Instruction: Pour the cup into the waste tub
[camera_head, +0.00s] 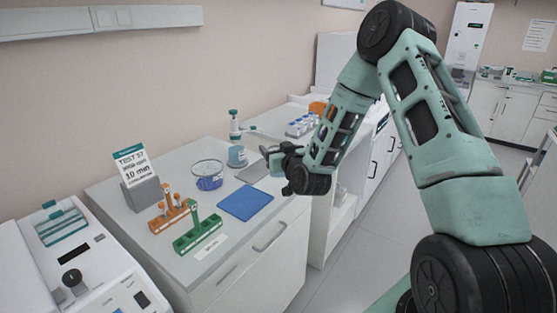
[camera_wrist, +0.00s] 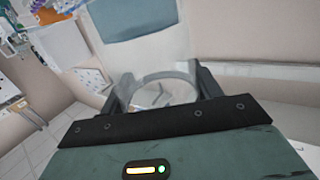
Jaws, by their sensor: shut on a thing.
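My gripper (camera_head: 274,156) is above the right side of the bench, right of the clear round tub. In the wrist view my gripper (camera_wrist: 158,88) is shut on a see-through cup (camera_wrist: 150,58), with one finger on each side of it. A blue-grey patch (camera_wrist: 135,18) shows at the cup's far end; I cannot tell if it is contents or a label. The cup is not clear in the head view. The clear round tub (camera_head: 208,181) with a blue mark, likely the waste tub, stands on the bench, apart from my gripper.
A blue mat (camera_head: 246,203) lies in front of the tub. An orange rack (camera_head: 170,217), a green rack (camera_head: 198,237) and a sign (camera_head: 136,168) stand at left. A white machine (camera_head: 80,265) is at front left.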

